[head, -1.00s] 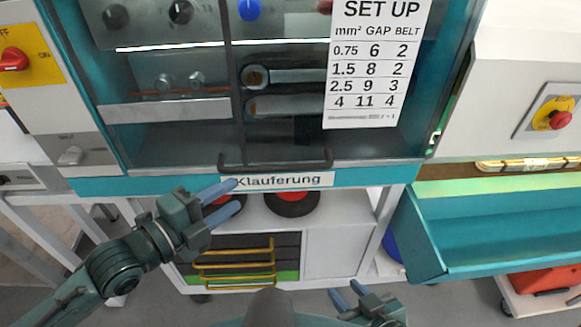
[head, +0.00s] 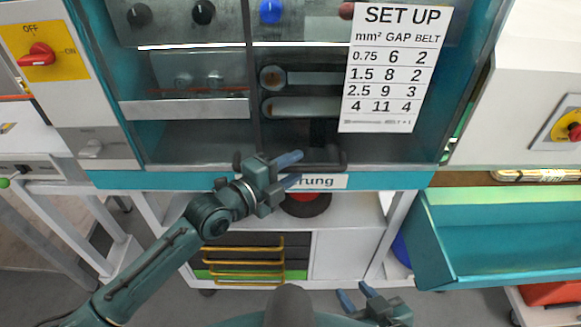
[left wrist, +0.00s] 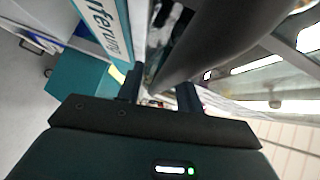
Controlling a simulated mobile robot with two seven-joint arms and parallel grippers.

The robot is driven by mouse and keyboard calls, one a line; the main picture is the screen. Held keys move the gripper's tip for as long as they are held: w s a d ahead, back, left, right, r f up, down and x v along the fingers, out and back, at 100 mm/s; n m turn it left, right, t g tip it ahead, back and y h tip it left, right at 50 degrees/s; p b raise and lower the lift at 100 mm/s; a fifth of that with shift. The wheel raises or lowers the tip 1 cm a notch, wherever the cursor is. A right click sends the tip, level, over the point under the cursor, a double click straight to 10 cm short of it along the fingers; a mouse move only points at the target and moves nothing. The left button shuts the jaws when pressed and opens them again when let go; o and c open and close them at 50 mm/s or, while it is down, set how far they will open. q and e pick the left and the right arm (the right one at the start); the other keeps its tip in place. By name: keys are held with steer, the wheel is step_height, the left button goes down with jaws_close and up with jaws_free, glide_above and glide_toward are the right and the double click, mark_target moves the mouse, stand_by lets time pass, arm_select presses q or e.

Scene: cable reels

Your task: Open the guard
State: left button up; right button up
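The guard (head: 205,135) is a clear panel across the front of the teal machine and appears closed. A dark bar handle (head: 328,167) runs along its lower edge. My left gripper (head: 294,170) is open in front of the handle, fingers pointing right, hiding part of it and of the label below. In the left wrist view a large dark curved bar, apparently the handle (left wrist: 205,45), reaches toward the gap between the open fingers (left wrist: 160,88). I cannot tell whether they touch it. My right gripper (head: 357,296) is open and empty, low at the bottom.
A set-up sheet (head: 396,70) hangs on the guard's right side. A teal open bin (head: 500,240) juts out at the right. A red switch on a yellow plate (head: 40,55) is at the left. Below stands a white shelf cart (head: 350,255) with a red-black reel (head: 305,200).

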arm_select(q)
jaws_close()
stand_by(0.3)
stand_by(0.3)
